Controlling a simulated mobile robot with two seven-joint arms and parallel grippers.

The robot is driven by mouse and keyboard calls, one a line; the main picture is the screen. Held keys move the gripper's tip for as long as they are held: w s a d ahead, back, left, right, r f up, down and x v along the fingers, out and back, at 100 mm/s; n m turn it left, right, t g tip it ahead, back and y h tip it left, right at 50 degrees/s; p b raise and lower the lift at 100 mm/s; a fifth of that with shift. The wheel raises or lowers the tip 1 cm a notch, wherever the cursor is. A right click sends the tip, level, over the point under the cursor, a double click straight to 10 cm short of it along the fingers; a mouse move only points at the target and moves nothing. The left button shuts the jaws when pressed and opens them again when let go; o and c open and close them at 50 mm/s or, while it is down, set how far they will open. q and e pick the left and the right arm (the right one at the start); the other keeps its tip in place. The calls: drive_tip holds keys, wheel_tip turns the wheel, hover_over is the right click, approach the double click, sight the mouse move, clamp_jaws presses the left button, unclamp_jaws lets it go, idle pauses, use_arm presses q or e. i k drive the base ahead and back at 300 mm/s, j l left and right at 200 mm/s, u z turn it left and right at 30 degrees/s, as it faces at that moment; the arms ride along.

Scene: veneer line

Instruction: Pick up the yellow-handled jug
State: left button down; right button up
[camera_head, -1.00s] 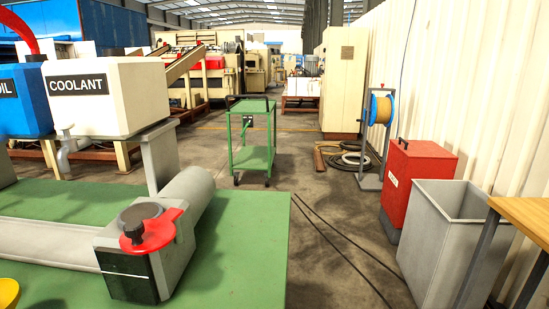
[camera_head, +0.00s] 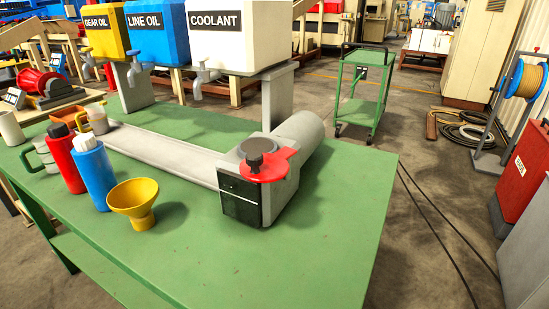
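A small translucent jug (camera_head: 99,118) with a yellow-orange handle on its left side stands upright on the green bench, at the left in the head view. It is behind the red bottle (camera_head: 65,158) and the blue bottle (camera_head: 93,170). A similar jug with a green handle (camera_head: 47,158) stands to the left of the red bottle and is partly hidden by it. Neither of my grippers is in view.
A yellow funnel (camera_head: 136,203) stands in front of the bottles on the green bench (camera_head: 290,262). A grey machine part with a red lever (camera_head: 265,168) lies to the right. Gear oil, line oil and coolant tanks (camera_head: 237,35) with taps stand behind. The bench's front right is clear.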

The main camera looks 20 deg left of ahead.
sight(95, 112)
drive_tip(key=u, duration=1.95)
drive_tip(key=i+j, duration=0.15)
drive_tip(key=j, duration=0.25)
drive_tip(key=i+j, duration=0.1)
drive_tip(key=j, duration=0.25)
drive_tip(key=i+j, duration=0.15)
drive_tip(key=j, duration=0.25)
drive_tip(key=i+j, duration=0.1)
drive_tip(key=j, duration=0.3)
drive_tip(key=i+z, duration=0.05)
